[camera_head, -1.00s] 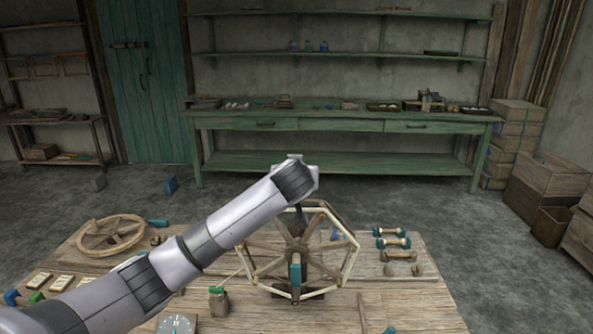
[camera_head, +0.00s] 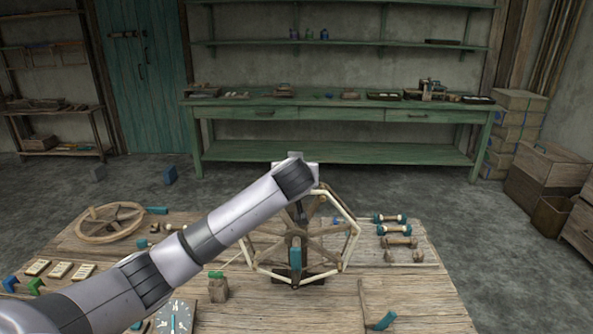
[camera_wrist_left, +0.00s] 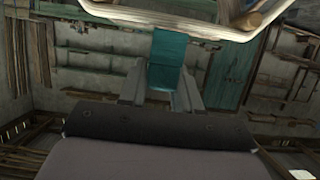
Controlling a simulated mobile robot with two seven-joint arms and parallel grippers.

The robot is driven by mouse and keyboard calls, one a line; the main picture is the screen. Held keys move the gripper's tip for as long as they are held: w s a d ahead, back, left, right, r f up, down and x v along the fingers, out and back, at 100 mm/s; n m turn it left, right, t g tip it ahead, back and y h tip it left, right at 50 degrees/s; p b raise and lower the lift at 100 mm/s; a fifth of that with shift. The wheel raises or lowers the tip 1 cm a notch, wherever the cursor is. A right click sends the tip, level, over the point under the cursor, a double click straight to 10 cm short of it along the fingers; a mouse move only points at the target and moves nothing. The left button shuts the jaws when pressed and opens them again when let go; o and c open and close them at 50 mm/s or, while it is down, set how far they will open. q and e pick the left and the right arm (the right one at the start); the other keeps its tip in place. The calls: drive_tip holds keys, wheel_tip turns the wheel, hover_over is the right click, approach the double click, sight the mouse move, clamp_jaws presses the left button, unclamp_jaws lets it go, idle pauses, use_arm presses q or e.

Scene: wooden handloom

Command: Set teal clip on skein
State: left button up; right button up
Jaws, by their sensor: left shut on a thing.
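In the left wrist view my left gripper (camera_wrist_left: 163,84) is shut on the teal clip (camera_wrist_left: 168,50), a small block standing out beyond the fingertips. The cream strand of the skein (camera_wrist_left: 150,20) crosses just past the clip's far end; I cannot tell whether they touch. In the head view the skein (camera_head: 347,217) runs around the spoked wooden winder (camera_head: 320,240) on the table. My left gripper (camera_head: 302,211) is at the winder's upper part, mostly hidden by my wrist. The held clip cannot be made out there. My right gripper is not in view.
A teal piece (camera_head: 295,258) sits at the winder's lower front. Spools (camera_head: 394,230) lie right. A dial (camera_head: 174,318) lies in front.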

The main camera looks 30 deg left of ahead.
use_arm(q)
drive_tip(key=shift+f, duration=0.15)
idle(0.3)
drive_tip(key=shift+f+b, duration=0.85)
drive_tip(key=shift+f, duration=0.35)
drive_tip(key=o, duration=1.4)
wheel_tip(320, 180, up, 5)
drive_tip(key=p, duration=0.4)
drive_tip(key=shift+r+p, duration=0.45)
drive_tip(key=shift+r, duration=0.55)
